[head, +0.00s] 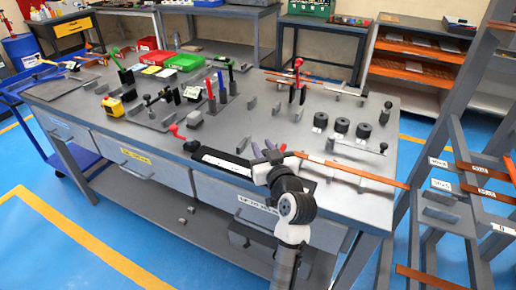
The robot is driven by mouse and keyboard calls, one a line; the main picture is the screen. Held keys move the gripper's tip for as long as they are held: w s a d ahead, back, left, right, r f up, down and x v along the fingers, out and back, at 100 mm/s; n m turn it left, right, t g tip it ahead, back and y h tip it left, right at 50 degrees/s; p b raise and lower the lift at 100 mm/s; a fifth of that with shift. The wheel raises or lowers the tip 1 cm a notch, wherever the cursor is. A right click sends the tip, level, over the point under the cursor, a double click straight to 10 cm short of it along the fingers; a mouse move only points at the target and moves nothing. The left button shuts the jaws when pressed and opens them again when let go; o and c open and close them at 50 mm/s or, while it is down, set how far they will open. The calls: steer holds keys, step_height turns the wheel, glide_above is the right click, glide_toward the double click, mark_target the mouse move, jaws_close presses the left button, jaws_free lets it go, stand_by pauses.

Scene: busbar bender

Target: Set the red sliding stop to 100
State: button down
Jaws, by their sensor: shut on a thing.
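A dark bar with a white marked strip (225,162) runs to the right from there, towards my wrist. The markings are too small to read, so the stop's setting cannot be told.
A copper bar (355,171) lies along the right front of the bench and sticks out past its edge. Black round pieces (342,125) stand behind it. A rack (470,170) is at right.

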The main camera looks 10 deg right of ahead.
steer(key=c, duration=1.2)
jaws_free()
steer(key=s+d, duration=0.2)
steer(key=s, duration=1.1)
steer(key=shift+s+b, duration=0.3)
steer(key=shift+b, duration=0.15)
